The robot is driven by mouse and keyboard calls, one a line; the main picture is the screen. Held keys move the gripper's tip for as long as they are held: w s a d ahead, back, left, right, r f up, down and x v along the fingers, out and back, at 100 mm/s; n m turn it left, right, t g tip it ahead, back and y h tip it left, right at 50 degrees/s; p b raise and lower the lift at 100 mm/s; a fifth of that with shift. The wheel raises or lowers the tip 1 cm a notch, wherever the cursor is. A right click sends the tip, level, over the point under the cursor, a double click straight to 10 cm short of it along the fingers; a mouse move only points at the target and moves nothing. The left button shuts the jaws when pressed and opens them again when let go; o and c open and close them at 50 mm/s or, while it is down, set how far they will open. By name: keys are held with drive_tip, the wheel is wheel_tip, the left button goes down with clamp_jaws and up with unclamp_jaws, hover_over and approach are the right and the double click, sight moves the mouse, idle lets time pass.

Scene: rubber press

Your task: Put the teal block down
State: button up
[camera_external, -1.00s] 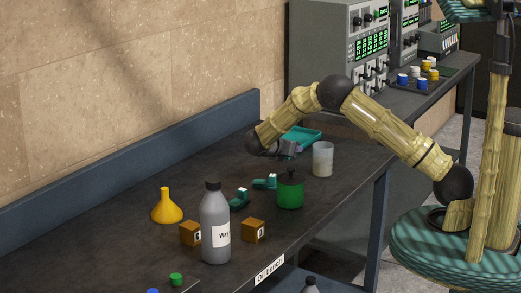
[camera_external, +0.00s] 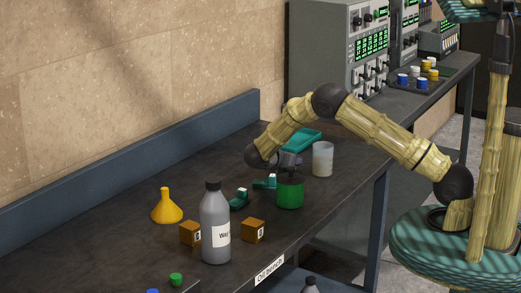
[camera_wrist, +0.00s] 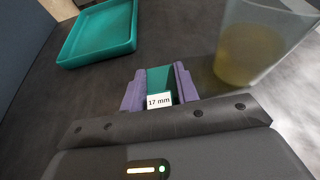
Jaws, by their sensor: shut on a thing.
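My gripper (camera_external: 289,163) is low over the bench, behind or above the green container in the outside view. In the wrist view its two purple fingers (camera_wrist: 159,90) are shut on a teal block (camera_wrist: 159,80) with a white "17 mm" label. The held block cannot be made out in the outside view. I cannot tell whether it touches the bench top. Two other teal blocks, one nearer (camera_external: 239,199) and one farther (camera_external: 265,182), lie on the bench left of the green container, with pale labels.
A teal tray (camera_wrist: 100,35) lies just beyond the gripper. A clear cup (camera_external: 322,160) with yellowish contents stands to its right. The green container (camera_external: 290,193), grey bottle (camera_external: 215,230), yellow funnel (camera_external: 166,207) and two orange-brown cubes (camera_external: 253,231) stand nearer. The bench's back left is clear.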

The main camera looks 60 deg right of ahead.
drive_tip(key=shift+f+b, duration=0.45)
drive_tip(key=shift+b, duration=0.25)
drive_tip(key=o, duration=1.1)
drive_tip(key=shift+r, duration=0.15)
drive_tip(key=shift+r+p, duration=0.75)
drive_tip(key=shift+p, duration=0.5)
drive_tip(key=v, duration=0.4)
drive_tip(key=b+v, duration=0.1)
drive_tip(key=v, duration=0.3)
drive_tip(key=b+v, duration=0.1)
drive_tip(key=v, duration=0.3)
drive_tip(key=shift+a+f, duration=0.1)
drive_tip(key=shift+f, duration=0.2)
